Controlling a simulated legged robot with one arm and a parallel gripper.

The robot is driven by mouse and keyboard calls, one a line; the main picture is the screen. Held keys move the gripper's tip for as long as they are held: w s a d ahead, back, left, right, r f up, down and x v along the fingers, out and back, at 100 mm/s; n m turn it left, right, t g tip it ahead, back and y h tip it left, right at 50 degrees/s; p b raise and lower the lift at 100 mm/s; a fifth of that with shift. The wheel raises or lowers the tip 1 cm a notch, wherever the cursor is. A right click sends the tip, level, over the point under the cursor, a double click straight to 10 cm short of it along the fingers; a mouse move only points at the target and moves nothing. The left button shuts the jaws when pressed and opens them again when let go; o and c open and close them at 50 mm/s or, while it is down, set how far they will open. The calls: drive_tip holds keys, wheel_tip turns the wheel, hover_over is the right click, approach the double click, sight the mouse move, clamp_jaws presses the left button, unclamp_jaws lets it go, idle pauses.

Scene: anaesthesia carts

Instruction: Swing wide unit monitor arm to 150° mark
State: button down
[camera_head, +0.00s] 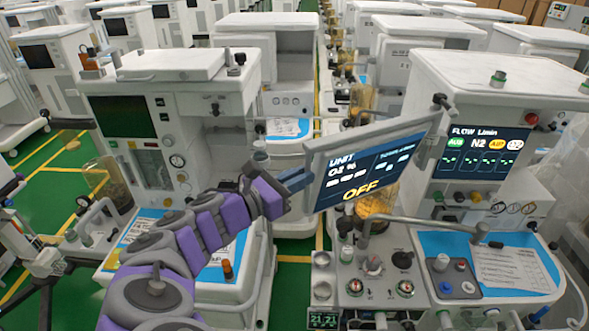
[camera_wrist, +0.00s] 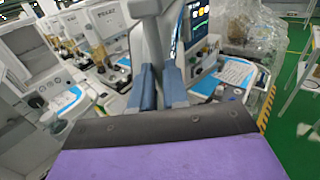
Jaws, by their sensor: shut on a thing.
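The tilted monitor (camera_head: 370,165) shows "UNIT O2 %" and a large yellow "OFF"; it hangs in front of the right-hand cart (camera_head: 480,65). My gripper (camera_head: 297,180) reaches in from the left and is shut on the monitor's left edge. In the wrist view, my gripper's two blue fingers (camera_wrist: 161,88) stand on either side of the monitor's pale edge (camera_wrist: 153,55), which is seen edge-on. The monitor's mount is partly hidden behind its panel. I cannot make out a 150° mark in either view.
The right cart's worktop (camera_head: 490,262) carries knobs, papers and a curved grey tube (camera_head: 420,225) below the monitor. Another cart (camera_head: 165,85) stands close on the left, behind my arm. Green floor (camera_head: 292,250) shows in a narrow gap between them. Plastic sheeting (camera_head: 560,170) hangs at the right.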

idle(0.3)
drive_tip(key=c, duration=1.1)
unclamp_jaws()
drive_tip(key=shift+s+p, duration=0.15)
drive_tip(key=shift+p, duration=0.15)
